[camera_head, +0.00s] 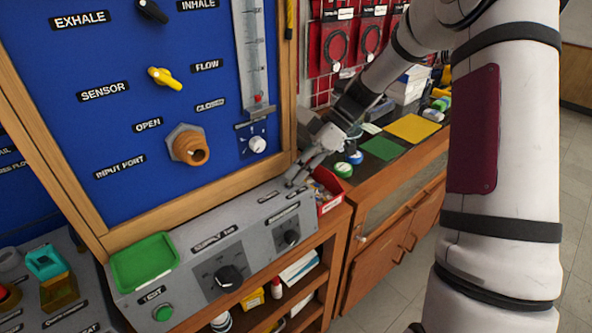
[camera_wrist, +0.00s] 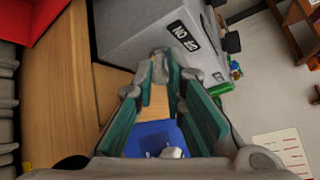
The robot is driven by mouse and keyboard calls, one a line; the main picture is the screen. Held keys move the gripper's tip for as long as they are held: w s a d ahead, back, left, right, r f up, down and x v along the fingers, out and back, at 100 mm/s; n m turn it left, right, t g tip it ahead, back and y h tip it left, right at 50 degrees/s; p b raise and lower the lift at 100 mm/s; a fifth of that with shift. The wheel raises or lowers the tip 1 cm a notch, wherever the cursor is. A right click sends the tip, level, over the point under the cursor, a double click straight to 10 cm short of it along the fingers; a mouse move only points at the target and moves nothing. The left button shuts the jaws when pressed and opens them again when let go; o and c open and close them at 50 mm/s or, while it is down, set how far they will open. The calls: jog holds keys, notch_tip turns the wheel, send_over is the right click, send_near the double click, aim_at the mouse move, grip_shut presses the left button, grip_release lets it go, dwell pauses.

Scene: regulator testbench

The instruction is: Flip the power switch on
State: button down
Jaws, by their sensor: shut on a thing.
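My gripper (camera_head: 295,178) reaches down to the top right corner of the grey control box (camera_head: 190,246). In the wrist view the fingertips of my gripper (camera_wrist: 160,68) are closed together on a small metallic power switch (camera_wrist: 158,66) at the face of the box. An "ON" label (camera_wrist: 184,38) sits beside it on the box. The switch is mostly hidden by the fingers, so its lever position cannot be told. In the head view the fingertips cover the switch.
The blue panel (camera_head: 115,60) with its wooden frame stands above the box. A red bin (camera_head: 331,205) sits close to the right of the fingertips. A green tray (camera_head: 144,262) and knobs are on the box. A wooden cabinet (camera_head: 400,215) stands at right.

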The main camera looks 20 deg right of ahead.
jog(key=c, duration=1.7)
grip_release()
jog(key=shift+o, duration=0.2)
jog(key=v, duration=1.2)
jog(key=shift+s, duration=0.1)
